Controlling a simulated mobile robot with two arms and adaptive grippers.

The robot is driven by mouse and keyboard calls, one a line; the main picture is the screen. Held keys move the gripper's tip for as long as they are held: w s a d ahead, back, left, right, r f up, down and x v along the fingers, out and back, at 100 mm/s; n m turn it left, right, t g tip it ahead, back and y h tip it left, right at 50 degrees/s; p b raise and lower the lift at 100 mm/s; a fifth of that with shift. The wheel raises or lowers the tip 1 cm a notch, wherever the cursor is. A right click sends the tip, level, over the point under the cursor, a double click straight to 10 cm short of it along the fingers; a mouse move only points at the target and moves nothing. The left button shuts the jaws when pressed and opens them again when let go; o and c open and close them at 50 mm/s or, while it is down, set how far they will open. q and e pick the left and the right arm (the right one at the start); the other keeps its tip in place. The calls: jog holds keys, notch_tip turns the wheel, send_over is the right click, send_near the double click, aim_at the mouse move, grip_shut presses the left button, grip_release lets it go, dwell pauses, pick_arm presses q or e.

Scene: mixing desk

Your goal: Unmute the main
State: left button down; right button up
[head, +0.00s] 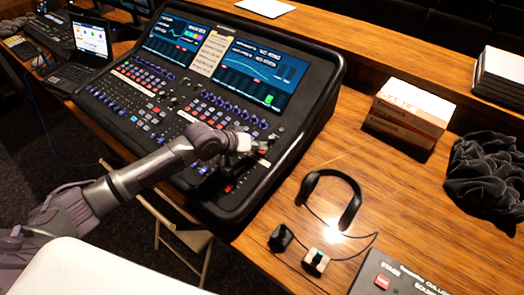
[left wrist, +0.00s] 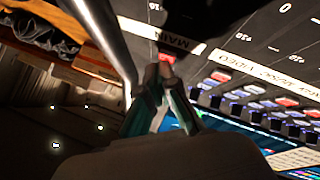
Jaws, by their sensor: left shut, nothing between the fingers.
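The mixing desk (head: 238,206) stands on the wooden table with two lit screens and rows of coloured buttons and faders. My left gripper (head: 264,148) is over the right part of its control surface and hides some controls there. In the left wrist view, the shut, empty fingertips (left wrist: 164,72) are at or just in front of a reddish button (left wrist: 166,58), beside a white strip with the MAIN label (left wrist: 176,41). I cannot tell whether they touch the button, or whether it is lit. My right gripper is not in view.
A laptop (head: 92,40) is left of the desk. To its right lie headphones (head: 351,205), small boxes (head: 409,112), a dark cloth (head: 488,172) and a labelled cue box (head: 395,276). Some bare table shows between them.

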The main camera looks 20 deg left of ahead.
aim_at(258, 155)
pick_arm(q)
jog(key=shift+f, duration=0.3)
dwell(0.4)
jog(key=shift+r, duration=0.1)
jog(key=shift+r+p, duration=0.65)
jog(key=shift+p, duration=0.2)
jog(key=r+p, duration=0.1)
jog(key=p, duration=0.1)
jog(key=r+p, duration=0.1)
jog(key=r, duration=0.1)
jog(key=r+p, duration=0.2)
jog(key=shift+s+a+r+p, duration=0.1)
jog(key=shift+s+p, duration=0.2)
dwell(0.4)
